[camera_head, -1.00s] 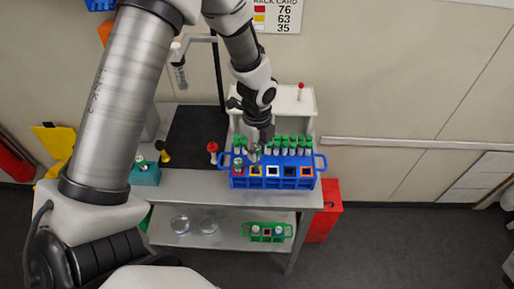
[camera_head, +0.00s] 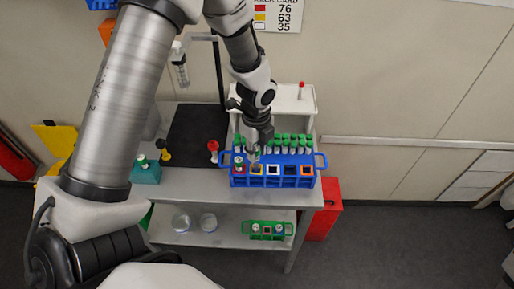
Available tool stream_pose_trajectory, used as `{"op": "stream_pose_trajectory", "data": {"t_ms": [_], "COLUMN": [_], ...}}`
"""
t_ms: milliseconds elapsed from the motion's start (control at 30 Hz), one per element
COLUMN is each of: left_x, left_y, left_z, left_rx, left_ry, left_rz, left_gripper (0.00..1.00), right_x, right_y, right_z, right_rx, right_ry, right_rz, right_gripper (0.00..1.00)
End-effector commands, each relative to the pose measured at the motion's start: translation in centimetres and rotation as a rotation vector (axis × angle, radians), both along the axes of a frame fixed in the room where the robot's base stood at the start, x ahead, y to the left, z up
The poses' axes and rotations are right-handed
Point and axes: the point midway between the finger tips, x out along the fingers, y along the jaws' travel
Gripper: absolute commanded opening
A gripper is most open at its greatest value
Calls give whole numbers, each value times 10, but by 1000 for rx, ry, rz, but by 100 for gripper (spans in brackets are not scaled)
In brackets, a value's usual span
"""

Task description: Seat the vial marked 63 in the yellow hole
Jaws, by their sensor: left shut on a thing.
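The blue rack (camera_head: 314,181) stands on the grey table, with a front row of colour-framed holes and several green-capped vials behind. The yellow hole (camera_head: 256,170) is second from the left in that row. A vial (camera_head: 238,163) stands in the leftmost, red hole. My left gripper (camera_head: 254,155) is directly over the yellow hole, shut on a vial that is mostly hidden by the fingers. Its number is too small to read, and I cannot tell how far it is in the hole. My right gripper is not in view.
A wall card (camera_head: 278,17) pairs yellow with 63. A teal block (camera_head: 146,174) with a vial stands at the table's left. A red-topped item (camera_head: 213,150) stands left of the rack. A green rack (camera_head: 267,236) is on the lower shelf. A white stand (camera_head: 300,100) is behind.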

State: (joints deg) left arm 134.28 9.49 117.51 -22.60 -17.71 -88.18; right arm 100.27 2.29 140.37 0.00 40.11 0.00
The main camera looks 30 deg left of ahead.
Motion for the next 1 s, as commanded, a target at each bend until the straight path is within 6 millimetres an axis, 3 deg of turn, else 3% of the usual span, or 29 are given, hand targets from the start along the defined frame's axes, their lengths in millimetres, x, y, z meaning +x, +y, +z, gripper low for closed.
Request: {"op": "stream_pose_trajectory", "data": {"t_ms": [1000], "left_x": [0], "left_y": [0], "left_z": [-14], "left_rx": [0], "left_ry": [1], "left_rz": [0], "left_gripper": [6], "right_x": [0], "right_y": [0], "right_z": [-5], "right_rx": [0], "right_ry": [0], "right_rz": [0], "right_gripper": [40]}}
